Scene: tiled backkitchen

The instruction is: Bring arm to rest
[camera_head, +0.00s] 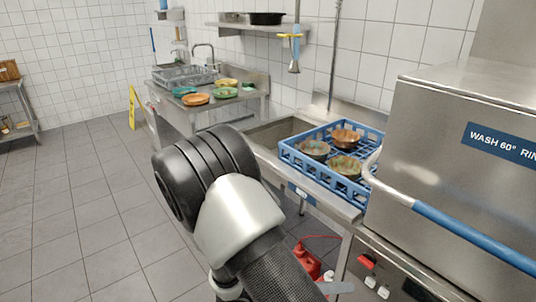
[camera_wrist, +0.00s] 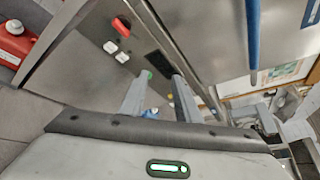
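My arm rises in the middle foreground of the head view, its elbow bent above the floor in front of the steel counter. My gripper (camera_wrist: 162,75) shows in the wrist view with its two grey fingers apart and nothing held between them. Its fingers point toward the steel front of the machine with red and white switches. In the head view most of my gripper is hidden behind the arm or below the frame.
A blue rack (camera_head: 289,153) with several bowls stands on the counter right of my arm. The steel washing machine (camera_head: 455,150) with a blue handle (camera_head: 475,238) is close at right. Red canisters (camera_head: 308,262) stand below. A yellow floor sign (camera_head: 132,107) is at left; the left floor is clear.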

